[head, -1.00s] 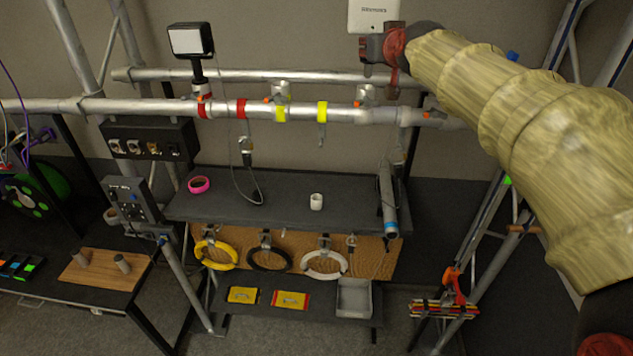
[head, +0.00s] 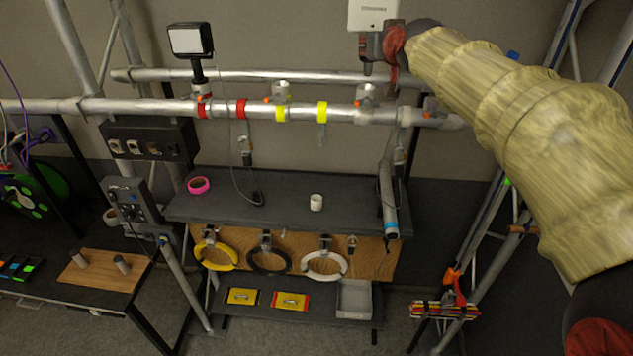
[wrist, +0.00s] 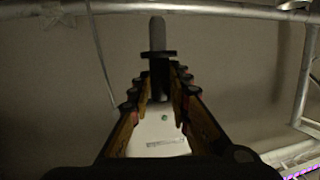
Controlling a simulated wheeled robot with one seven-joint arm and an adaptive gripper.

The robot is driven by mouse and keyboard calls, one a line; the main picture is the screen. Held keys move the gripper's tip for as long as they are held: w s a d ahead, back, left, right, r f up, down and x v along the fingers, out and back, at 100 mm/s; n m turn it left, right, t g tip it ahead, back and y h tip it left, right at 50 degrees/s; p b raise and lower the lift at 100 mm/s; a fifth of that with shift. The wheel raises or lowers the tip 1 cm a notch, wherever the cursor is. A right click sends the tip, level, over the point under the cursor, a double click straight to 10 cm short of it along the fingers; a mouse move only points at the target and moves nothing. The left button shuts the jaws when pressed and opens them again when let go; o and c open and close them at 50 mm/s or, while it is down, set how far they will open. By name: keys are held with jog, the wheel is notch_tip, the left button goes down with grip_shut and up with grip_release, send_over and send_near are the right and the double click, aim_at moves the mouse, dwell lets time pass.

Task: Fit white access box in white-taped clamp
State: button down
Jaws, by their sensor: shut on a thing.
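The white access box (head: 373,14) is at the top of the head view, upright and partly cut off by the frame edge. My gripper (head: 372,46) is shut on it. Its grey spigot (head: 367,69) points down, apart from and just above an empty clamp (head: 366,93) on the front pipe. White tape at this clamp is hard to make out against the silver pipe. The wrist view shows the box (wrist: 160,130) between the fingers, with its dark collar and grey spigot (wrist: 157,35) beyond them.
A lamp (head: 190,40) stands in a red-taped clamp (head: 201,94) to the left. Another empty clamp (head: 279,91) sits by yellow tape (head: 281,113). A rear pipe (head: 250,76) runs behind. Below are a dark shelf (head: 270,195) and a hanging tube (head: 388,195).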

aim_at(369, 75)
jog(key=shift+f+b, duration=0.9)
jog(key=shift+b, duration=0.35)
jog(key=shift+b, duration=0.5)
dwell(1.2)
jog(key=shift+f+b, duration=2.5)
jog(key=shift+f, duration=0.05)
dwell(0.7)
jog(key=c, duration=1.6)
grip_release()
jog(key=shift+f, duration=0.15)
jog(key=shift+s, duration=0.15)
jog(key=shift+s+r, duration=0.25)
jog(key=shift+s, duration=0.05)
jog(key=v, duration=1.1)
